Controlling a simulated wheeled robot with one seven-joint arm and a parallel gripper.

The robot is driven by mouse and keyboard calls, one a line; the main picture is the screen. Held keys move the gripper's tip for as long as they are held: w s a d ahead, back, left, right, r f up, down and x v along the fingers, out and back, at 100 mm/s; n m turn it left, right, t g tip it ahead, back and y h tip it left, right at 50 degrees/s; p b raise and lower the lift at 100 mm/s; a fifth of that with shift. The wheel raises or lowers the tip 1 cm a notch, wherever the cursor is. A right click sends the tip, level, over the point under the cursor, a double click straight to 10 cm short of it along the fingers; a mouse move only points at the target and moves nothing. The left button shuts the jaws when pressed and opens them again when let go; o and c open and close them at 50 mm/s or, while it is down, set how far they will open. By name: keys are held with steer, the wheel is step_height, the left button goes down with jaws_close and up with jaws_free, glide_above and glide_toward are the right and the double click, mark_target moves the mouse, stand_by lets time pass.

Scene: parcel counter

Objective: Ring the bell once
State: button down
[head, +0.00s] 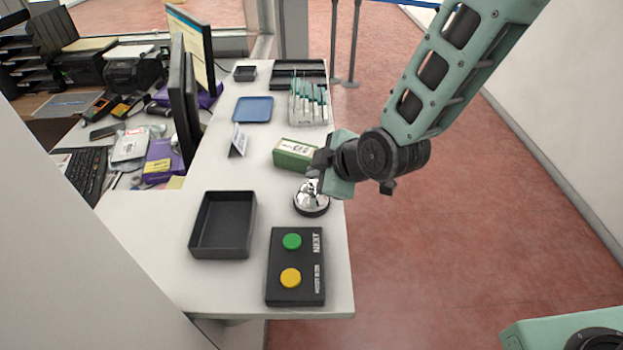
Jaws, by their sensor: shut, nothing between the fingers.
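The bell (311,203) is a silver dome on a dark round base, standing on the white counter near its right edge. My gripper (316,176) is shut with nothing in it, and its tip is just above the bell's top in the head view. The fingertips and the bell's top overlap in the picture, so I cannot tell whether they touch. My wrist hides some of the space behind the bell.
A green box (291,154) stands just behind the bell. A black button panel (296,267) with green and yellow buttons lies in front, and an empty black tray (223,225) is to the left. A pen holder (309,104) and blue tray (253,110) are farther back.

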step_height(320, 180, up, 5)
steer(key=p, duration=0.2)
steer(key=shift+p, duration=0.35)
stand_by(0.5)
steer(key=s+d+r+m+g+h+b, duration=0.1)
steer(key=s+d+m+g+h+b, duration=0.1)
steer(key=s, duration=0.9)
steer(key=s+d+r+m+g+h+b, duration=0.2)
steer(key=s+d+m+g, duration=0.3)
steer(key=s, duration=0.7)
steer(key=d+m+h, duration=0.1)
steer(key=d+m, duration=0.1)
steer(key=d, duration=0.2)
steer(key=shift+s+r+b, duration=0.15)
steer(key=shift+r+b, duration=0.1)
steer(key=shift+b, duration=0.05)
